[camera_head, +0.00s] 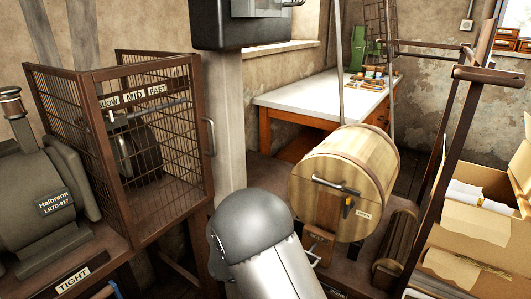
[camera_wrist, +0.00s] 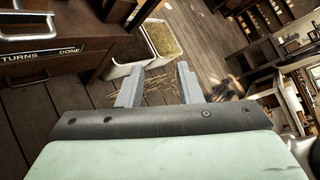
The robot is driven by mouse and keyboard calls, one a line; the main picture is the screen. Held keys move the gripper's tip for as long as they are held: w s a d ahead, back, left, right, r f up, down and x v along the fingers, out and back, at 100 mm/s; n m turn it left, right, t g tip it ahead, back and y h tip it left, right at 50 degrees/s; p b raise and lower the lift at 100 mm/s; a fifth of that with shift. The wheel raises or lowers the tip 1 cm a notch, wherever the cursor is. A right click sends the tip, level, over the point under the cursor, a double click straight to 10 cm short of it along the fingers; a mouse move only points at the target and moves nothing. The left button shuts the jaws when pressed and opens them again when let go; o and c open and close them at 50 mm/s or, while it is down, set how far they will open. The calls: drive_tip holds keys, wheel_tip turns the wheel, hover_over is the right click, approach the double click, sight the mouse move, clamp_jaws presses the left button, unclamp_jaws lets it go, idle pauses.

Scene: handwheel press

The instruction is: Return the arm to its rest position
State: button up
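My gripper (camera_wrist: 158,78) shows in the wrist view with its two grey fingers spread apart. Nothing is between the fingers, and bare plank floor with scattered straw-like bits lies beyond them. In the head view my arm (camera_head: 262,240) shows at the bottom centre as a dark grey dome and a pale link. It is just left of and in front of a wooden barrel (camera_head: 330,200). My gripper itself is hidden in the head view.
A wire cage (camera_head: 155,69) and a grey machine (camera_head: 40,190) stand left. A white-topped bench (camera_head: 300,101) is behind; cardboard boxes (camera_head: 470,222) and a wooden frame (camera_head: 450,150) are right.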

drive_tip(key=s+d+r+m+y+p, duration=0.2)
drive_tip(key=s+r+m+y+p, duration=0.5)
drive_tip(key=s+r+m, duration=0.3)
drive_tip(key=s+d+r+m+y+p, duration=0.2)
drive_tip(key=s+r+m+y+p, duration=0.5)
drive_tip(key=r+m, duration=1)
drive_tip(key=s+r+p, duration=0.2)
drive_tip(key=s+p, duration=0.1)
drive_tip(key=shift+d+r+m+p, duration=0.15)
drive_tip(key=shift+d+m+p, duration=0.15)
drive_tip(key=shift+m, duration=0.1)
